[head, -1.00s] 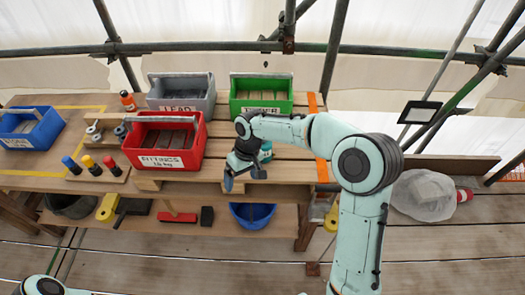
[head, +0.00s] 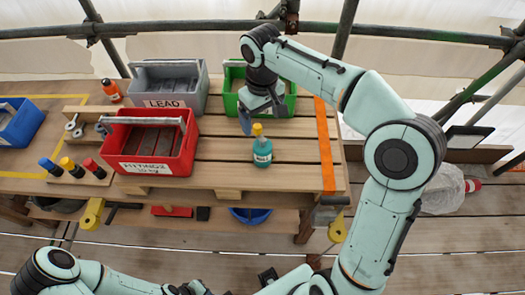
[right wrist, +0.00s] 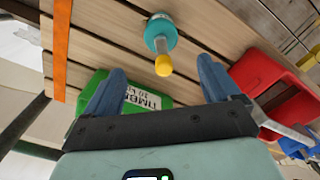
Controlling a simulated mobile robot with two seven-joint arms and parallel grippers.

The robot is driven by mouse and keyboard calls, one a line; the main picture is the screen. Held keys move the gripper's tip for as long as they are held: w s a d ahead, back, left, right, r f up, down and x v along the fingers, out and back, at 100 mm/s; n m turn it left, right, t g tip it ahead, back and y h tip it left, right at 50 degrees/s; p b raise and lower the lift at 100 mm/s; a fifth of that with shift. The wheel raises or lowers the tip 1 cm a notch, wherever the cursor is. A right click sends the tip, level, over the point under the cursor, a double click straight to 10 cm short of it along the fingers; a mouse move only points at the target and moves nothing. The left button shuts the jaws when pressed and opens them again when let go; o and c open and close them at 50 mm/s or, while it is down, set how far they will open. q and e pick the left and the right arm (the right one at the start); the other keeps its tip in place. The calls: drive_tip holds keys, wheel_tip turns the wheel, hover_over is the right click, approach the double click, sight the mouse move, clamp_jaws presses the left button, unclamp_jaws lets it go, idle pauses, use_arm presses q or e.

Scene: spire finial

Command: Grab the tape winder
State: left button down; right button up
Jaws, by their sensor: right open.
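I cannot tell for sure which thing is the tape winder. A yellow piece (head: 92,213) with a hole, on the lower shelf at left, may be it. My left arm shows along the bottom edge; its gripper is not visible.
A red FITTINGS box (head: 152,165), a grey LEAD box (head: 168,102) and a green box (head: 230,95) stand on the bench. A blue box (head: 18,122) is at far left. Scaffold poles run behind. Boards around the teal bottle are clear.

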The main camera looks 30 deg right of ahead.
sight(261, 138)
wheel_tip(261, 138, down, 3)
drive_tip(key=shift+s+f, duration=0.1)
drive_tip(key=shift+f, duration=0.5)
wheel_tip(261, 138, down, 5)
drive_tip(key=shift+a+r+b, duration=0.1)
drive_tip(key=shift+b, duration=0.4)
drive_tip(key=c, duration=1.5)
use_arm(q)
drive_tip(key=shift+s+f, duration=0.5)
drive_tip(key=shift+f, duration=0.35)
use_arm(e)
drive_tip(key=shift+c, duration=0.2)
drive_tip(key=shift+r, duration=0.1)
